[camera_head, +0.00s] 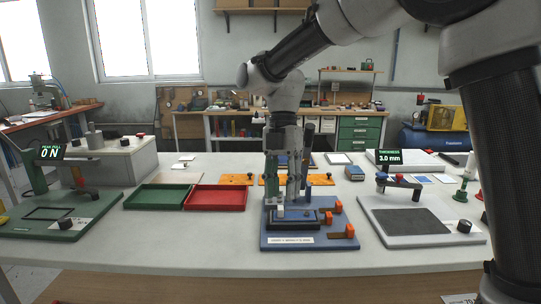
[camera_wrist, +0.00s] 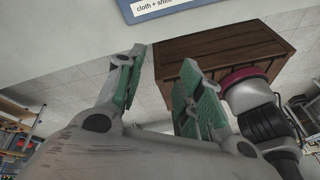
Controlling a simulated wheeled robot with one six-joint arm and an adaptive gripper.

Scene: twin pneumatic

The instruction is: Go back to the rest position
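My gripper (camera_head: 291,198) hangs in front of or above a blue fixture board (camera_head: 330,242) with orange blocks, at the middle of the table's near side. In the wrist view, its two green-padded fingers stand well apart (camera_wrist: 160,82), and nothing shows between them. The arm is bent down from the upper right in the head view. The wrist view also catches the blue board's edge with a label reading "cloth + shim" (camera_wrist: 153,8). The gripper hides part of the board, so I cannot tell its exact height.
Left of the gripper lie a green tray (camera_head: 157,206) and a red tray (camera_head: 217,208). A green pull tester (camera_head: 70,222) stands far left, a grey thickness gauge (camera_head: 455,238) on the right. Orange plates (camera_head: 238,179) lie behind. Bare tabletop (camera_head: 180,240) shows in front of the trays.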

